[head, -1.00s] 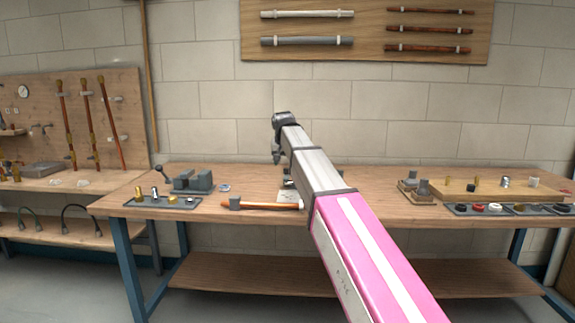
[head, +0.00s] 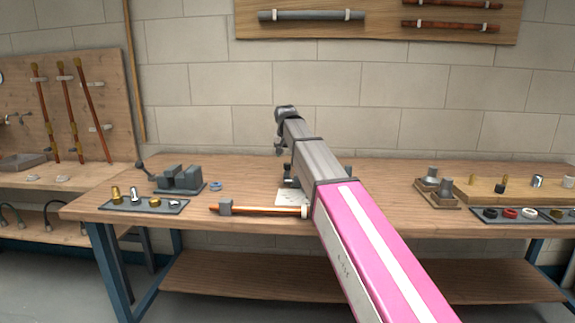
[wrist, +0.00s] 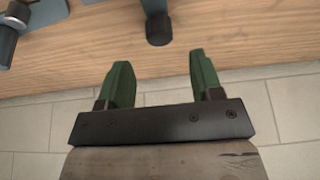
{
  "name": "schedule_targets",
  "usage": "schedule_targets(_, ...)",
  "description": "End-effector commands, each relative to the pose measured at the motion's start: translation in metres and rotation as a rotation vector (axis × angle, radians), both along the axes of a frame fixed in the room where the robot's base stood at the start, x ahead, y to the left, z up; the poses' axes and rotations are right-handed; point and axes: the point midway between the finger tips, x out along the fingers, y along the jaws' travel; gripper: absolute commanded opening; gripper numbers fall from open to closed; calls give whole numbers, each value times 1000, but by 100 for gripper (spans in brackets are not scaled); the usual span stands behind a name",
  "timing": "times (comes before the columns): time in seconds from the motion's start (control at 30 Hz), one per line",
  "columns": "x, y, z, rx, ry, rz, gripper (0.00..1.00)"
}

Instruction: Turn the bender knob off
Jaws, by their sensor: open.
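My gripper (wrist: 160,70) is open and empty in the wrist view, its two green fingers apart. Ahead of the gap, a dark round-ended knob or handle (wrist: 159,30) sticks out over the wooden bench. The fingers do not touch it. I cannot tell for sure that this is the bender knob. Part of a blue-grey metal device (wrist: 32,14) shows at the top left. In the head view, my arm crosses the middle of the bench, with its end (head: 281,147) above the back part. The arm hides what stands behind it, with small dark bits showing at its sides.
On the workbench (head: 400,222), a grey vise-like device (head: 180,180) and a fittings tray (head: 145,206) stand left. A copper pipe (head: 265,209) lies near the front edge. A wooden block (head: 525,189) and another tray (head: 540,216) are at right. The tiled wall is behind.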

Motion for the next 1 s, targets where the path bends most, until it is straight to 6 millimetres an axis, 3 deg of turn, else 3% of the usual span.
schedule_targets(0.2,15,-1,-35,0,2,0,60)
schedule_targets(0.4,22,-1,-54,0,1,0,60)
schedule_targets(0.8,24,-1,-59,0,0,0,60)
schedule_targets(0.87,24,-1,-59,0,0,0,44)
schedule_targets(1.0,24,-1,-59,0,0,0,0)
